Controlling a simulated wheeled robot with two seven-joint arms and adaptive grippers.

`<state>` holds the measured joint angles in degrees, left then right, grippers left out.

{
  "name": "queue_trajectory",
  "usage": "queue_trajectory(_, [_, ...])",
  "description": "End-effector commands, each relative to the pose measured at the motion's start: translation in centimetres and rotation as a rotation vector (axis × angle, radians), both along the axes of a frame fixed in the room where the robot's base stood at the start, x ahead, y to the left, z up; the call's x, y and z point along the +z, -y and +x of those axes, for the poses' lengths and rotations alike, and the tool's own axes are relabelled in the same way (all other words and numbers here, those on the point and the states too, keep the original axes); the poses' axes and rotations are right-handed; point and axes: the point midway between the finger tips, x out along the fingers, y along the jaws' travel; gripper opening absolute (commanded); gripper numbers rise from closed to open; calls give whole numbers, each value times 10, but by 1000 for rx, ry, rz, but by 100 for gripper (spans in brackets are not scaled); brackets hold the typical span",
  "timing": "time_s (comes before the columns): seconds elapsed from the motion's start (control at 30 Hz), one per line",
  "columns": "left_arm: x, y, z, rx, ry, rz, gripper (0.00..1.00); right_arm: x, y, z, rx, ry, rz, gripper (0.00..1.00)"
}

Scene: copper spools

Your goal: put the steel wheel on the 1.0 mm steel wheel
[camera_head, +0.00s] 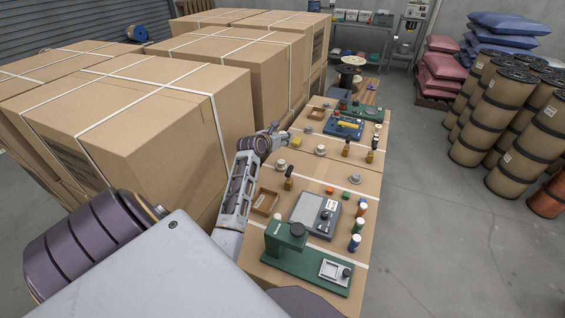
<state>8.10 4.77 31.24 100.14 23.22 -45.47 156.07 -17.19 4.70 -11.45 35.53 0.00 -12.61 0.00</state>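Several small pale grey wheel-like discs sit on the cardboard-topped bench. One disc (355,179) is near the right edge, another (321,150) is near the middle, and a third (281,164) is by my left arm. They are too small to read any size marking, so I cannot tell which is the 1.0 mm steel wheel. My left gripper (277,131) is over the bench's left side, beyond the third disc. Its fingers are too small to make out, and I cannot tell whether it holds anything. My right gripper is not in view.
A green press (292,260) stands at the near end, beside a grey scale-like device (316,213) and a wooden tray (265,201). Small bottles (358,226) line the right edge. A blue device (345,130) stands farther back.

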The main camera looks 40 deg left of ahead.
Motion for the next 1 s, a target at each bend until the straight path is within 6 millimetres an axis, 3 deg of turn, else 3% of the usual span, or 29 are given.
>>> queue_trajectory(0.2, [-16,-7,0,52,1,-2,26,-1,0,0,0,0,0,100])
queue_trajectory(0.77, [-23,-9,0,63,0,0,26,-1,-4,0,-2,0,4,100])
queue_trajectory(1.0, [-49,-9,-1,62,-2,1,26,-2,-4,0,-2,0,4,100])
